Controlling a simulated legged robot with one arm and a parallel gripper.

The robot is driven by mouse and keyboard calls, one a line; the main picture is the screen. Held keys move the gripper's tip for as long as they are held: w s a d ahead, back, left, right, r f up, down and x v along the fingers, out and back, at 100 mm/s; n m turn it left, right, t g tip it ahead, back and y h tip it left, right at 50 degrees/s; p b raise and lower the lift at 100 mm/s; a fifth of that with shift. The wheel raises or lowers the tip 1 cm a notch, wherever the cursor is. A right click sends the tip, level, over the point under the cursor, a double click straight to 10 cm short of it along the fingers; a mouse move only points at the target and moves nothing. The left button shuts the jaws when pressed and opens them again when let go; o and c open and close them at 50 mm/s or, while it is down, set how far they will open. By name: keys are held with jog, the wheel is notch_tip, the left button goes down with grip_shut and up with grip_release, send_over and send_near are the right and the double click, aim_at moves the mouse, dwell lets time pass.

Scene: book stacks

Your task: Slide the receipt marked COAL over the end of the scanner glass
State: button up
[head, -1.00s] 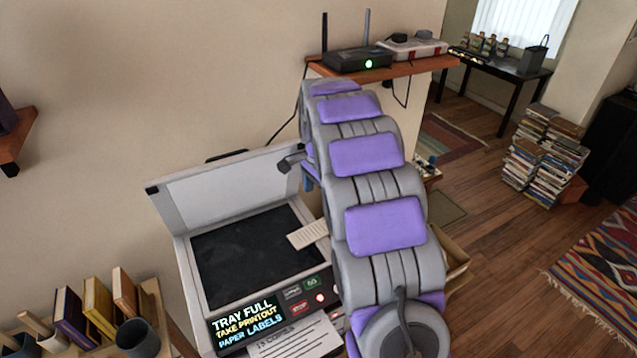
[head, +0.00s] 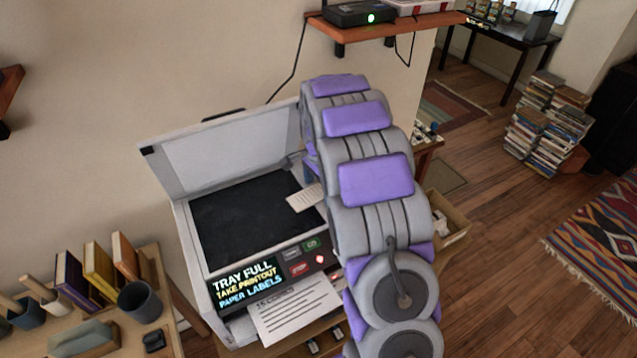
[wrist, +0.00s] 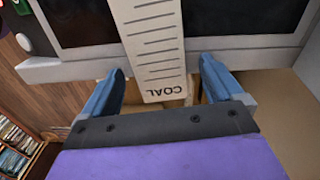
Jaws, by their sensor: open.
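The receipt marked COAL (wrist: 156,45) is a pale strip with printed lines. In the wrist view it lies across the dark scanner glass (wrist: 225,18) and the pale rim, its COAL end sticking out past the rim. My gripper (wrist: 165,88) is open, with one blue finger on each side of that end and visible gaps to the paper. In the head view a receipt (head: 304,198) lies at the right side of the scanner glass (head: 240,225), partly hidden by my arm. My fingertips are mostly hidden there.
The scanner lid (head: 230,155) stands open behind the glass. A printed sheet (head: 293,308) sticks out below the lit panel (head: 247,284). A desk with books (head: 98,268) and a dark cup (head: 139,300) is at left. A shelf (head: 385,32) with a router hangs above my arm.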

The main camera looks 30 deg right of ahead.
aim_at(319, 191)
jog(key=c, duration=1)
jog(key=o, duration=1)
jog(key=shift+c, duration=0.2)
jog(key=shift+r, duration=0.15)
notch_tip(319, 191, up, 17)
jog(key=p, duration=0.3)
